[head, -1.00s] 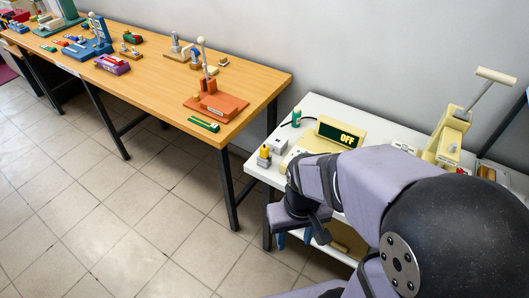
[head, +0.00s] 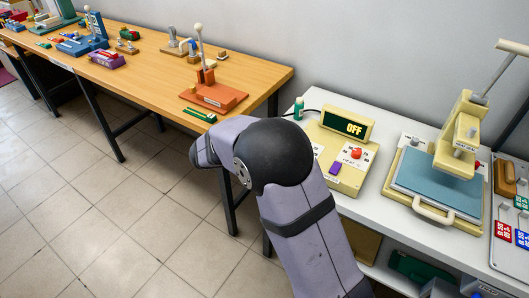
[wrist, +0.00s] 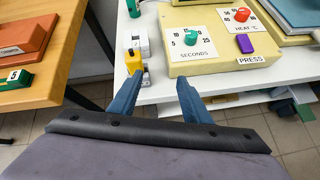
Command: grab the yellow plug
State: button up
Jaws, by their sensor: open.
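The yellow plug (wrist: 134,60) is in the wrist view, by the left edge of the white table. It sits at a small grey block whose lower part is partly covered by my left finger. My gripper (wrist: 160,77) is open, its two blue fingers apart with nothing between them. The plug is just beyond the left fingertip, left of the middle of the gap; I cannot tell whether they touch. In the head view my arm hides the plug and the gripper.
A cream control box (head: 342,150) reading OFF stands right of the plug; it also shows in the wrist view (wrist: 215,62). A small white block (wrist: 141,40) is behind the plug. A green plug (head: 298,108) with a black cable lies farther back. A heat press (head: 440,190) stands at right.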

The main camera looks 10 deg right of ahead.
jog(key=shift+w+d+f+n+t+h+p, duration=0.1)
jog(key=shift+w+d+f+n+t+p, duration=0.4)
jog(key=shift+w, duration=1.15)
jog(key=shift+w+d+f+n+t+h+p, duration=0.15)
jog(key=shift+w+d+f+n, duration=0.6)
jog(key=shift+w, duration=0.9)
jog(key=shift+w+d+f+n+t+h+p, duration=0.1)
jog(key=shift+w+d+f+n+t+p, duration=0.25)
jog(key=shift+w+d, duration=0.95)
jog(key=shift+w+a+r, duration=0.15)
jog(key=shift+w+a, duration=0.2)
grip_shut()
